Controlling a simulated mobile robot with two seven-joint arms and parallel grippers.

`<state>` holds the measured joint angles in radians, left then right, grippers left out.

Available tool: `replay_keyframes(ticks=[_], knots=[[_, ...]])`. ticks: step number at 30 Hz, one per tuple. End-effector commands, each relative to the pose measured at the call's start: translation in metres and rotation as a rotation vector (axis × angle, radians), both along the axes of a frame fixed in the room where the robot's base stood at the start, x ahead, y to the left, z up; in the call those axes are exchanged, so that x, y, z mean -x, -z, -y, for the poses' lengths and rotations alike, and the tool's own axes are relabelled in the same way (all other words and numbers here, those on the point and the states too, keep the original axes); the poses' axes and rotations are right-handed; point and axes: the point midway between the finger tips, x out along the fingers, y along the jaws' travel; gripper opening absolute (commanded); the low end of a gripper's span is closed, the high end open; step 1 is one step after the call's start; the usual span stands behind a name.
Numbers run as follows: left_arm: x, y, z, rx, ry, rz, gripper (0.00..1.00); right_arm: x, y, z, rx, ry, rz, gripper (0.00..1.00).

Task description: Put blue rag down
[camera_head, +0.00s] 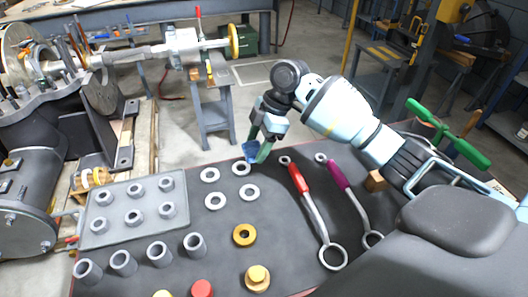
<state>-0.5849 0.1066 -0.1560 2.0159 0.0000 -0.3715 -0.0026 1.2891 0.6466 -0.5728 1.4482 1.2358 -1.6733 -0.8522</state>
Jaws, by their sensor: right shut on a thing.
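My right gripper (259,153) is above the far edge of the dark table mat, its arm coming in from the right. It is shut on a small blue rag (251,149), which shows between and beside the fingertips. The rag is near a pale washer (241,168); I cannot tell whether it touches the table or the washer. Most of the rag is hidden by the fingers. My left gripper is not in view.
The dark table (215,235) holds several washers, a grey tray (150,233) of nuts, grey sleeves (160,254), a brass ring (244,235), and red-handled (298,178) and purple-handled (338,175) wrenches. A wooden block (375,181) lies right. Bare mat shows between the washers and wrenches.

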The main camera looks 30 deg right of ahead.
Motion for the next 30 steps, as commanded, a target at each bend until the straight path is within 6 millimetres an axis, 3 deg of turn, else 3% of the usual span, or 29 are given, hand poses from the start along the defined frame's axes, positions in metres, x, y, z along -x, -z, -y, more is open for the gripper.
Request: replay_keyframes(ticks=[10, 17, 28, 29, 30], knots=[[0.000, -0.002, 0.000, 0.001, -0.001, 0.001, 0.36, 0.010, 0.001, 0.014, 0.003, 0.001, 0.000, 0.38], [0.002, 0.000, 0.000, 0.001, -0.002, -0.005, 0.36, 0.009, 0.036, 0.011, 0.001, 0.001, -0.002, 0.38], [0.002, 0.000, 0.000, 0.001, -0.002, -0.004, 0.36, 0.009, 0.039, 0.011, 0.001, 0.000, 0.001, 0.38], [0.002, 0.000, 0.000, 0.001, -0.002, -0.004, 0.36, 0.009, 0.039, 0.011, 0.001, 0.000, 0.001, 0.64], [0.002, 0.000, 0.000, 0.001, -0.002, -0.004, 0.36, 0.009, 0.039, 0.011, 0.000, 0.000, 0.001, 0.69]])
